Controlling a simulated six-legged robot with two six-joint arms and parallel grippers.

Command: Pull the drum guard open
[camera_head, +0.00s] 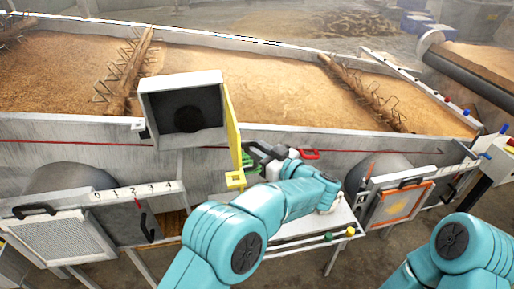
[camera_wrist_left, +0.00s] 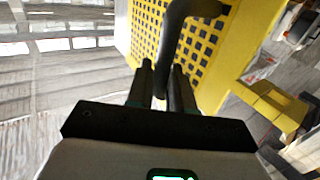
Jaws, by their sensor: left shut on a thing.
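The drum guard (camera_head: 233,128) is a yellow panel standing out from the right edge of an open-fronted grey box (camera_head: 181,84). I see it nearly edge-on in the head view, with a dark round opening showing inside the box. In the left wrist view the guard (camera_wrist_left: 215,50) is a yellow perforated panel with a black curved handle (camera_wrist_left: 172,38). My left gripper (camera_head: 252,156) is at the guard's right side. In the left wrist view the left gripper (camera_wrist_left: 162,78) is shut on the handle. My right gripper is out of view.
Long troughs of brown grain (camera_head: 230,85) lie behind the box. A small table (camera_head: 295,232) with green and yellow buttons stands below my left arm. A mesh-fronted hatch (camera_head: 55,240) is at lower left, and an orange-framed panel (camera_head: 398,204) at right. A yellow bracket (camera_head: 235,180) sits at the guard's lower end.

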